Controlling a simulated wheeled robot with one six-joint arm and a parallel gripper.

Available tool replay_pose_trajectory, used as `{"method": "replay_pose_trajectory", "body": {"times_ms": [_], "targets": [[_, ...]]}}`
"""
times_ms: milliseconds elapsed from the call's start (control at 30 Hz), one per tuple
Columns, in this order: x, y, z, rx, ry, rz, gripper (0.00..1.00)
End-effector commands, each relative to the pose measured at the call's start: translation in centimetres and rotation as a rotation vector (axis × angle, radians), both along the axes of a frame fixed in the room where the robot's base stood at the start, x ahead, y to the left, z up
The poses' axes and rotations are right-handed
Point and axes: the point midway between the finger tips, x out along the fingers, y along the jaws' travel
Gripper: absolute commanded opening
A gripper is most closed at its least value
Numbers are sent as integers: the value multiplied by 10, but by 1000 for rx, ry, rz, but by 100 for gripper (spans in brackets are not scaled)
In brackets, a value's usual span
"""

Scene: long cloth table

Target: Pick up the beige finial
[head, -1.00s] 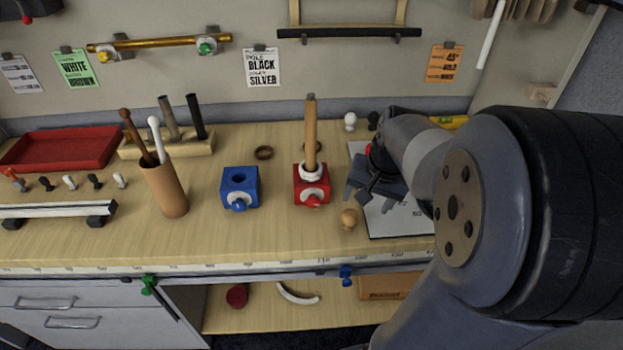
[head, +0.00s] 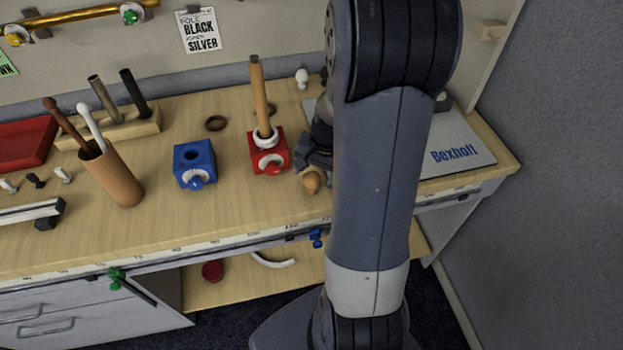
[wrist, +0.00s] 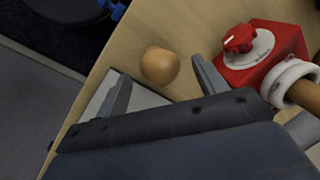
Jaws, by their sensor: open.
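In the wrist view the finial (wrist: 160,66) shows as a round beige ball beyond and between the two fingers. My gripper (wrist: 162,88) is open and empty, with one finger on each side of the finial's line and the ball a little past the fingertips. In the head view my gripper (head: 318,155) is partly hidden behind my arm, close behind the finial.
The red block (head: 269,152) with a wooden pole and white ring stands close beside my gripper. A blue block (head: 195,165) and a brown cup (head: 113,178) with sticks stand further left. A white board (head: 455,150) lies at right. A white finial (head: 302,77) stands behind.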

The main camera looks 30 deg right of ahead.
Motion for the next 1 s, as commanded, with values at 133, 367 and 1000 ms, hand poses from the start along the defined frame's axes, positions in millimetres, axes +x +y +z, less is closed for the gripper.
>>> {"method": "replay_pose_trajectory", "body": {"times_ms": [133,367,1000], "targets": [[3,4,-19,1,4,3,67],[5,5,-32,-1,1,2,67],[5,5,-32,0,0,2,31]]}}
